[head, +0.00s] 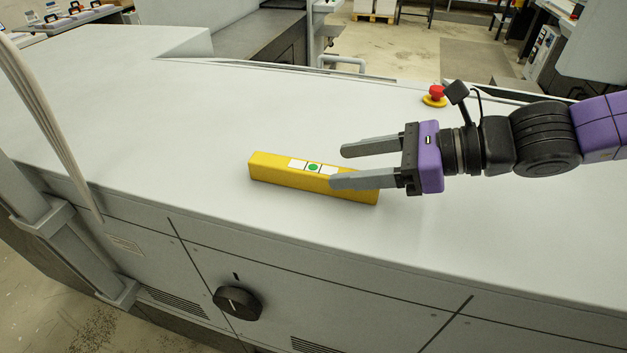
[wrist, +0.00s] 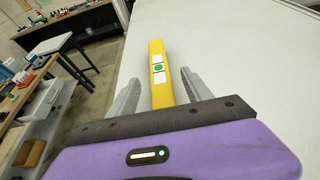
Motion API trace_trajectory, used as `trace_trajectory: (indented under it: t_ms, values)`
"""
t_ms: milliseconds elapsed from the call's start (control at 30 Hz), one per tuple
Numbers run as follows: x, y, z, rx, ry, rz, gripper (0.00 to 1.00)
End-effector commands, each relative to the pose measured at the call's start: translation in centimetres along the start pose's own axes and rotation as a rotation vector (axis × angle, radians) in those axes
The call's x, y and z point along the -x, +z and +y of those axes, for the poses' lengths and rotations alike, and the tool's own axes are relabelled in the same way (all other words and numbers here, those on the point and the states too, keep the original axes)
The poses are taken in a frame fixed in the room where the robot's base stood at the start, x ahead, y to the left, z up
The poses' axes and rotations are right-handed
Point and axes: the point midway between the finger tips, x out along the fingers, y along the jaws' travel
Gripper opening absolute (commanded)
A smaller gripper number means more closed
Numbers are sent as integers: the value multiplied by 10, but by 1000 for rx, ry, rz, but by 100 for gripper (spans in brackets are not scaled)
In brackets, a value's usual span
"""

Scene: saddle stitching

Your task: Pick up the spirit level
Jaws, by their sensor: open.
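The spirit level is a yellow bar (head: 275,174) with white patches and a green dot on its top. It lies on the light grey machine top (head: 150,130), near the front edge. My gripper (head: 337,167) is open, with its fingers pointing left over the right part of the level. In the head view the near finger overlaps the level's right end. In the wrist view the level (wrist: 158,65) runs lengthwise between the two fingers of my gripper (wrist: 156,82), apart from both. The head view does not show clearly how high the fingers are above it.
A red and yellow emergency button (head: 436,95) stands behind my gripper on the machine top. A black knob (head: 237,302) is on the machine's front face. The top left of the level is clear. A workbench (wrist: 45,50) shows at left in the wrist view.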

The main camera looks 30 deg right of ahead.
Motion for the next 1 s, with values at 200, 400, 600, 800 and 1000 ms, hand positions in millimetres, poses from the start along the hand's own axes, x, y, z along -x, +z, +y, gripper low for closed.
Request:
trace_trajectory:
  t_ms: [200,400,600,800,1000]
  values:
    - [-31,-2,2,2,2,-3,58]
    - [-44,1,1,2,0,-2,58]
    - [-44,3,1,1,-1,-1,58]
    - [-44,2,1,1,-1,-1,27]
    - [-44,2,1,1,-1,-1,0]
